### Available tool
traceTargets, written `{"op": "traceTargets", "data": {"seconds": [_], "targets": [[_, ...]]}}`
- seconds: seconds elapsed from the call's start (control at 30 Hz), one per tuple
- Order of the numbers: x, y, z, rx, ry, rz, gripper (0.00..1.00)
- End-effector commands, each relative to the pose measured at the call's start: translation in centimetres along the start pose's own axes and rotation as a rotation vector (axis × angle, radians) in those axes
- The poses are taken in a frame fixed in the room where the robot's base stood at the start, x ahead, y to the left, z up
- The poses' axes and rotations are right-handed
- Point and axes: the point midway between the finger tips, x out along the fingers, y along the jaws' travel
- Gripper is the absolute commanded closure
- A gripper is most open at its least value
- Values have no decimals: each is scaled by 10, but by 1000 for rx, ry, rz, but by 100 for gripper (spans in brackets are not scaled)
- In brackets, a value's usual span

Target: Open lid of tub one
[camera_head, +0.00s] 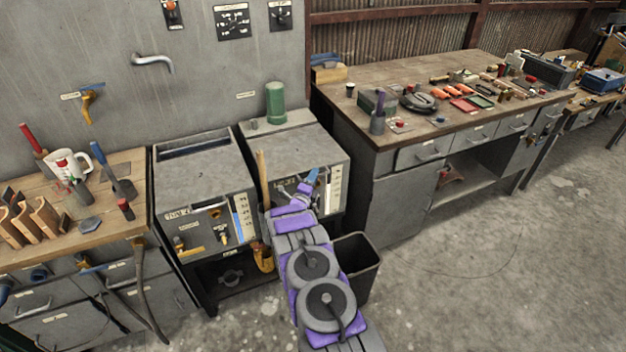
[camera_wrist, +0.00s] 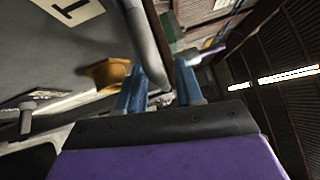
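Two grey tubs stand side by side against the wall in the head view. The right tub (camera_head: 329,207) has a flat grey lid (camera_head: 315,150), which lies down. Its front label is partly hidden by my arm; the left tub (camera_head: 170,192) has a label that looks like "TUB 2". My gripper (camera_head: 308,184) is at the right tub's front, near the upper edge. In the wrist view, my gripper (camera_wrist: 160,88) has its blue fingers apart. A grey bar or edge (camera_wrist: 144,40) runs down towards the gap between them; I cannot tell whether they touch it.
A green canister (camera_head: 275,103) stands behind the right tub's lid. A black bin (camera_head: 357,268) stands right of my arm. Benches with tools flank the tubs, one at left (camera_head: 125,168) and one at right (camera_head: 375,70). The floor at right is clear.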

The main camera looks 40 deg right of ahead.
Motion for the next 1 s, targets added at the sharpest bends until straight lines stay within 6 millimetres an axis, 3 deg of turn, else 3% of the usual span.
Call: {"op": "traceTargets", "data": {"seconds": [0.27,0.67,1.0], "targets": [[0,-1,1,0,-1,0,64],[1,1,1,0,-1,2,100],[1,2,1,-1,-1,4,100]]}}
